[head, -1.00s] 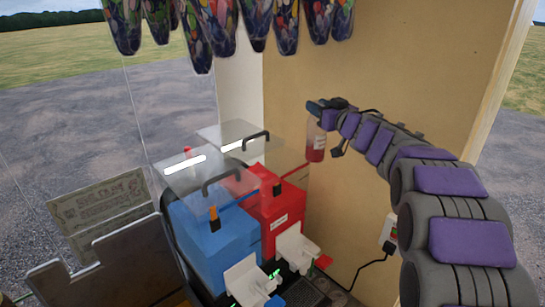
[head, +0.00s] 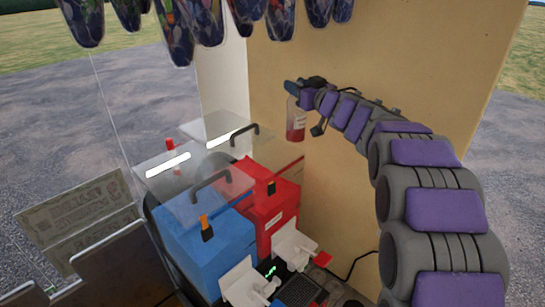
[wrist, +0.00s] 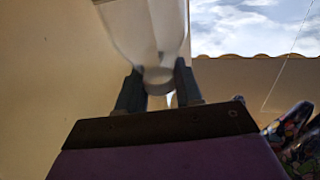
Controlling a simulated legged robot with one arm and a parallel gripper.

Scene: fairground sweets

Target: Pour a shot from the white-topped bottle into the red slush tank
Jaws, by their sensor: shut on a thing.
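My gripper (head: 300,92) is shut on a clear bottle (head: 296,122) with red liquid in its lower part. The bottle hangs roughly upright, above and a little right of the red slush tank (head: 278,212). In the wrist view the bottle (wrist: 150,35) is pinched between both fingers. Its top is covered by the gripper, so I cannot tell the cap colour. The red tank stands right of the blue tank (head: 205,250). Clear lid panels with black handles (head: 212,182) show over the tanks; I cannot tell how far they are open.
A tan wall (head: 380,50) stands close behind and right of my arm. Patterned cones (head: 205,20) hang along the top. White taps (head: 292,245) stick out from the tank fronts. A bottle with a red top (head: 170,152) stands behind the lids. A sign (head: 80,212) is at left.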

